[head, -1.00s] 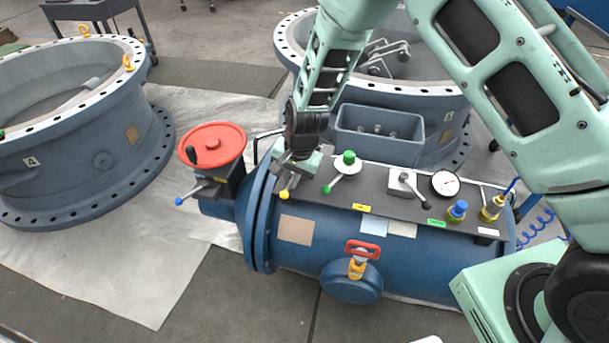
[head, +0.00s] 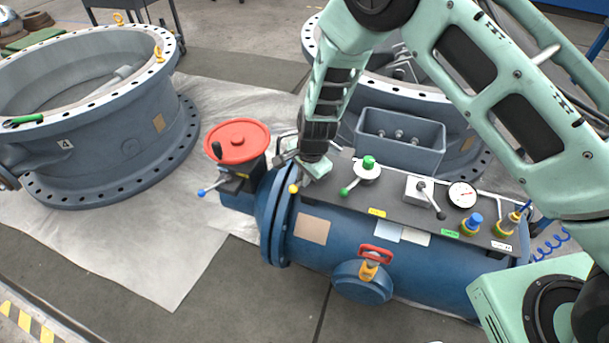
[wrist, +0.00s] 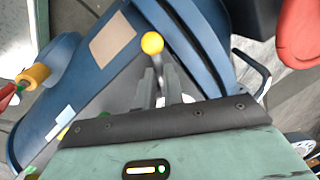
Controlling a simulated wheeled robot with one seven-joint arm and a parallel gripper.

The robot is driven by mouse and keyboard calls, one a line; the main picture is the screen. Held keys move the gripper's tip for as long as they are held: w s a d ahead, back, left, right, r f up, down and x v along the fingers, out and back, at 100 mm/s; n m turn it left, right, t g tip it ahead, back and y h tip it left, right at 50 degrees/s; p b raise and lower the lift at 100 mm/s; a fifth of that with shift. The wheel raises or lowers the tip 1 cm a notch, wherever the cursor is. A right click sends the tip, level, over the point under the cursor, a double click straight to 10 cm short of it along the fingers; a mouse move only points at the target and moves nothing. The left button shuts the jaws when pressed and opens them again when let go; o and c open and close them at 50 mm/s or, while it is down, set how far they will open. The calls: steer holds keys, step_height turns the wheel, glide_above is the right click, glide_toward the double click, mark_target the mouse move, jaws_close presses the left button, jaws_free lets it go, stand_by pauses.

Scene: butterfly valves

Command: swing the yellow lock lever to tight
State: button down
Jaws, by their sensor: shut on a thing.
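The yellow lock lever ends in a yellow ball (head: 293,188) at the left end of the dark panel on top of the blue cylinder (head: 335,240). My gripper (head: 306,175) is over that end of the panel, tilted, and shut on the lever just behind the ball. In the wrist view my gripper's fingers (wrist: 158,88) are close together around the lever's stem, with the yellow ball (wrist: 152,43) beyond their tips. The lever's pivot and any tight mark are hidden behind my gripper.
Close by are the red handwheel (head: 238,140) with a blue-ended lever (head: 202,192), and the green-topped lever (head: 366,168). A grey-blue bin (head: 400,140) is behind the panel.

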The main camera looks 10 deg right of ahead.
steer(key=c, duration=1.5)
jaws_free()
step_height(320, 180, up, 17)
steer(key=s+d+p, duration=0.2)
steer(key=shift+s, duration=0.35)
steer(key=s+a+r+n+g+y+p, duration=0.15)
steer(key=s+r+n+p, duration=0.6)
steer(key=s+r, duration=0.85)
steer(key=s+d+r+n+h+p, duration=0.1)
steer(key=s+d+r+n, duration=0.2)
steer(key=s+n, duration=0.2)
steer(key=s+d+r+n+h+p, duration=0.1)
steer(key=s+d+r+n, duration=0.1)
steer(key=s+r+n, duration=0.2)
steer(key=s+n, duration=0.2)
steer(key=s, duration=0.1)
steer(key=shift+s+d+p, duration=0.3)
steer(key=shift+s+d, duration=0.05)
steer(key=shift+d, duration=0.05)
